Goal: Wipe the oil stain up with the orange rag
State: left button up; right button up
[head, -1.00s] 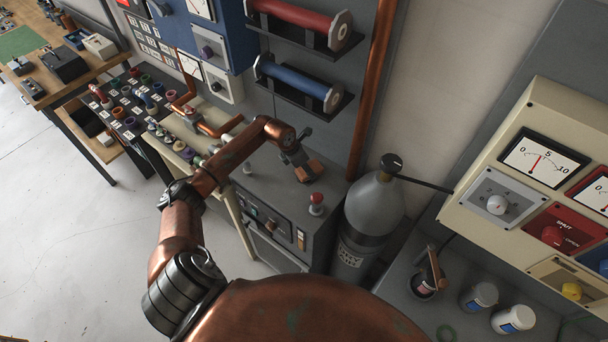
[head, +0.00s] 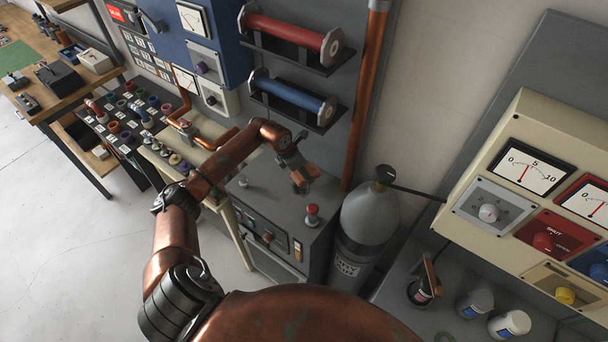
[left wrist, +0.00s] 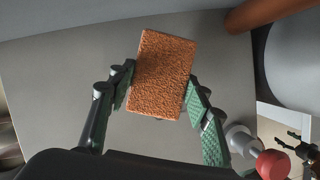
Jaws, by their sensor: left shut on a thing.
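The orange rag (left wrist: 165,75) is a rough rectangular pad held between the green-padded fingers of my left gripper (left wrist: 160,98) in the left wrist view. In the head view my left gripper (head: 294,164) is over the back of the grey cabinet top (head: 262,193), with the rag (head: 307,178) at its tip. I cannot tell whether the rag touches the surface. I can make out no oil stain; the rag and gripper hide part of the top.
A red-capped knob (head: 312,212) stands on the cabinet top near its front right. A grey gas cylinder (head: 368,218) stands right of the cabinet, and a copper pipe (head: 365,100) runs up behind. Blue (head: 292,97) and red (head: 290,35) coils hang above.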

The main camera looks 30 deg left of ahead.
aim_at(309, 170)
pick_arm(q)
jog(key=shift+r+p, duration=0.3)
jog(key=shift+r, duration=0.65)
jog(key=shift+r, duration=0.1)
jog(key=shift+r+p, duration=0.6)
jog(key=shift+r, duration=0.85)
